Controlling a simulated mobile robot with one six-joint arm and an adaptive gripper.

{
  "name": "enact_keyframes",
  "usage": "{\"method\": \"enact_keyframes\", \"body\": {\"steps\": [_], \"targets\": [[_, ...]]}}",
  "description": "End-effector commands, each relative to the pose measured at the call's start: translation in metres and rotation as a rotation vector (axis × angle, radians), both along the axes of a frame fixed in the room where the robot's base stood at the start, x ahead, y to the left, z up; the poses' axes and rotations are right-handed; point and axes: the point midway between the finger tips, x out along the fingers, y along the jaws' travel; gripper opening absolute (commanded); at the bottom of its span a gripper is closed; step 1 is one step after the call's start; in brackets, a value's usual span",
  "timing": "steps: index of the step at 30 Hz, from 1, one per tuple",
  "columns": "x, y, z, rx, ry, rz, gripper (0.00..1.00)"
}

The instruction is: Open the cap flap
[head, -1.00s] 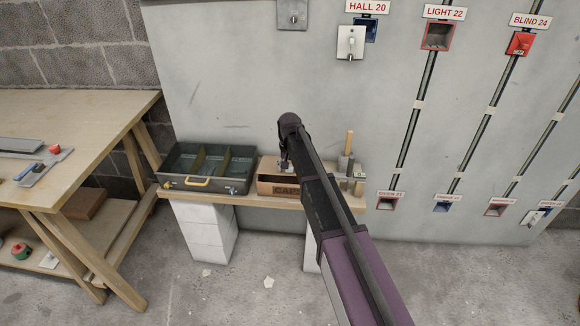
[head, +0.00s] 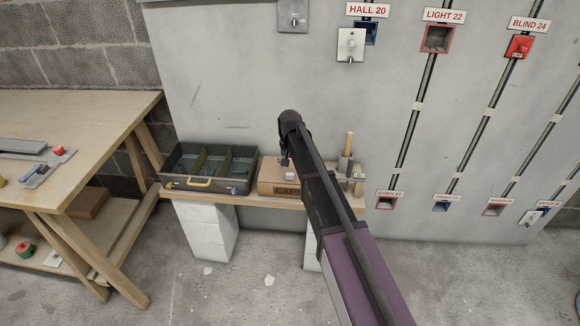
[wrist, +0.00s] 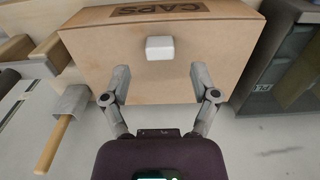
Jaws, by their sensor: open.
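The CAPS box (head: 276,190) is a tan carton on the wooden shelf, partly hidden behind my arm in the head view. Its cap flap (wrist: 105,65) lies flat across the top, covering the inside. A small white block-shaped grip (wrist: 159,48) stands on the flap near its middle; it also shows in the head view (head: 290,176). My gripper (wrist: 160,75) is open and empty. Its two fingers straddle the line of the white grip in the wrist view, with the grip just beyond the tips and apart from them.
A dark green divided toolbox (head: 165,183) stands left of the carton on the shelf (head: 240,199). A wooden-handled tool (head: 349,143) and small blocks stand to the right. The grey wall panel (head: 240,80) rises close behind. A workbench (head: 90,110) is at left.

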Motion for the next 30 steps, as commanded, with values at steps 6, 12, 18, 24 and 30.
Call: {"method": "enact_keyframes", "body": {"steps": [6, 12, 18, 24, 30], "targets": [[0.000, 0.000, 0.023, 0.000, 0.000, 0.000, 0.77], [0.000, 0.000, 0.039, 0.000, 0.000, 0.000, 0.77], [0.000, 0.000, 0.056, 0.000, 0.000, 0.000, 0.77], [0.000, 0.000, 0.072, 0.000, 0.000, 0.000, 0.77], [0.000, 0.000, 0.089, 0.000, 0.000, 0.000, 0.77]]}}
